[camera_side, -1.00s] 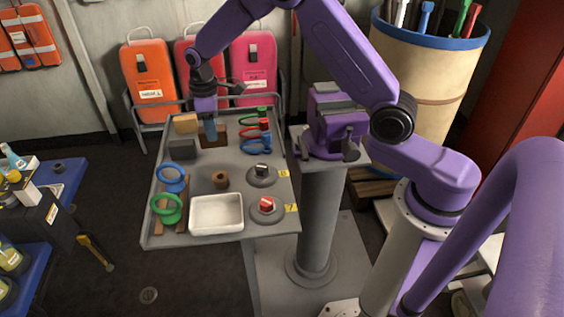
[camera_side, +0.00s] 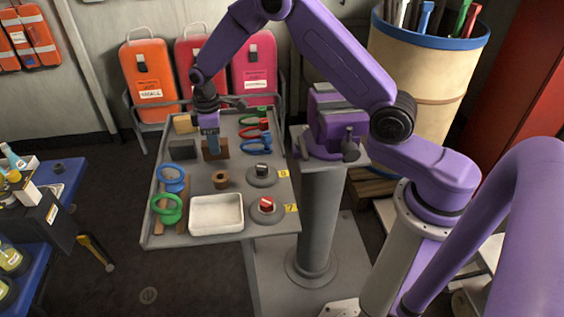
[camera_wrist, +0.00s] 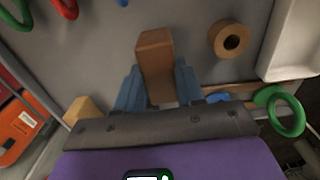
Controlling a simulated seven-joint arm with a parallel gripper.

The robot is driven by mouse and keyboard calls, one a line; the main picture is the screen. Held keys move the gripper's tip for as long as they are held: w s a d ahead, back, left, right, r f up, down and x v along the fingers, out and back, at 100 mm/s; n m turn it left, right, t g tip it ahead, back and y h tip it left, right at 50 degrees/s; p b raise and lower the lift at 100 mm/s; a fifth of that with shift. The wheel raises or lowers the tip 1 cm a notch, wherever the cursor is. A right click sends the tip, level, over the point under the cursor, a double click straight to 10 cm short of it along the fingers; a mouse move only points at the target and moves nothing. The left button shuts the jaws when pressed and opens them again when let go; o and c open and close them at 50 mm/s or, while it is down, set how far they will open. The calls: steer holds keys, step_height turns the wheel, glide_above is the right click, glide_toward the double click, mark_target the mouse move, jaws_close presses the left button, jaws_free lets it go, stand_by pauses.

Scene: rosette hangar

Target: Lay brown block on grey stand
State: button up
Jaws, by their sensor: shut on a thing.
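The brown block (camera_side: 220,149) is between the fingers of my gripper (camera_side: 212,147), which is shut on it over the back half of the grey table. In the wrist view the brown block (camera_wrist: 155,62) stands out between the two blue fingers (camera_wrist: 160,92). Whether it clears the tabletop is hard to tell. The low dark grey stand (camera_side: 181,148) is just left of the block in the side view, with nothing seen on it. I cannot make out the stand in the wrist view.
A tan block (camera_side: 184,124) sits behind the stand. Blue (camera_side: 172,179) and green (camera_side: 166,209) rings are at the left. A brown ring (camera_side: 221,180), white tray (camera_side: 215,214) and two knobs (camera_side: 262,174) lie in front. Coloured rings (camera_side: 256,135) stand at the back right.

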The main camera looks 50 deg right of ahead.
steer(key=shift+f, duration=0.85)
steer(key=o, duration=1.2)
steer(key=shift+o, duration=0.2)
